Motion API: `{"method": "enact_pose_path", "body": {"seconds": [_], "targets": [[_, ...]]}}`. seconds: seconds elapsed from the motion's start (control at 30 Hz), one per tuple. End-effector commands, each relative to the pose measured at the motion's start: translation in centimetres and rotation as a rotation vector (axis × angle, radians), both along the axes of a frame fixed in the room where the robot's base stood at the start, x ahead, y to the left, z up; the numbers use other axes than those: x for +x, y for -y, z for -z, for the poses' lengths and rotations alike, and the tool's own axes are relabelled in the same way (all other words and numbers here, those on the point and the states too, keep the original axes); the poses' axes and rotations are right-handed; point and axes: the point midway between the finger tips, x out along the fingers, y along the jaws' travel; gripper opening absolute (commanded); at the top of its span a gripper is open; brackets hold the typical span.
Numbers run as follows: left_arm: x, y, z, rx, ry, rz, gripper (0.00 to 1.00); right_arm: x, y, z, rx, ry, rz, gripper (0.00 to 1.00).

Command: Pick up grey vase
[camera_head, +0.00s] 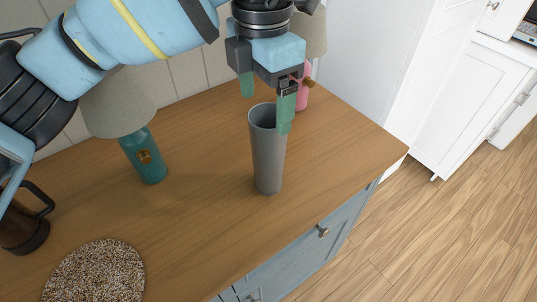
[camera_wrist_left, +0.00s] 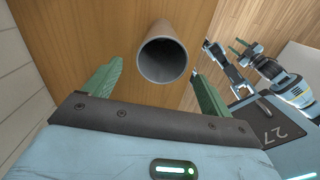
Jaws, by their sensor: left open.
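The grey vase (camera_head: 267,160) stands upright on the wooden counter, near its front edge. It is tall, narrow and open at the top. My left gripper (camera_head: 266,104) is open at the vase's rim, with one green finger behind and left of the rim and the other overlapping the rim's right side in the head view. In the left wrist view the vase (camera_wrist_left: 163,58) shows its round dark mouth ahead, between the two spread green fingers (camera_wrist_left: 155,82). I cannot tell whether a finger touches it.
A teal lamp (camera_head: 144,157) stands left of the vase. A pink lamp (camera_head: 304,95) stands close behind the gripper. A speckled round mat (camera_head: 95,274) and a dark jug (camera_head: 22,228) are at the left. The wooden counter (camera_head: 205,200) is bare between mat and vase.

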Motion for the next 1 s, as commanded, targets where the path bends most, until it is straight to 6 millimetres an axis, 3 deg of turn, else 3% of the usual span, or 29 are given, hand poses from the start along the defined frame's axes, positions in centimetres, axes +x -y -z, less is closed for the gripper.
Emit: {"method": "enact_pose_path", "body": {"seconds": [0.3,0.63,1.0], "targets": [[0.3,0.7,4.1,0.003,-0.002,0.001,0.84,0.1,0.0,-0.3,0.001,0.003,0.0,0.36],[0.3,0.7,4.8,0.001,-0.001,0.001,0.84,0.0,0.0,-0.2,0.0,0.002,0.0,0.36],[0.3,0.7,4.8,0.001,-0.001,0.001,0.37,0.0,0.0,-0.2,-0.001,0.0,-0.001,0.36]]}}
